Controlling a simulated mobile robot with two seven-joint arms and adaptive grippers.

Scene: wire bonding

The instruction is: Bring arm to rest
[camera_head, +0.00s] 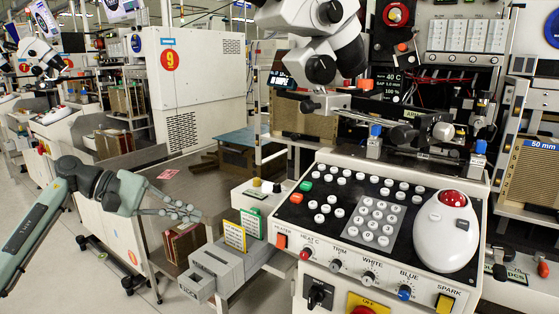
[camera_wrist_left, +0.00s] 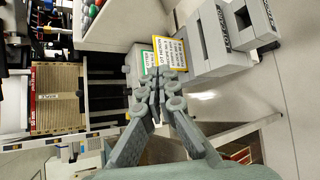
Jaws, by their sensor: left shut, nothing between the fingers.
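My left gripper (camera_head: 184,211) comes in from the left in the head view, to the left of the wire bonding machine's control panel (camera_head: 322,240). My right gripper does not show in either view.
The panel carries several buttons and a white mouse-like controller (camera_head: 446,232). Grey bins (camera_head: 216,268) with yellow (camera_head: 235,236) and green (camera_head: 251,222) cards stand right of my left gripper. A white cabinet (camera_head: 195,85) stands behind. Floor (camera_head: 75,270) is open at lower left.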

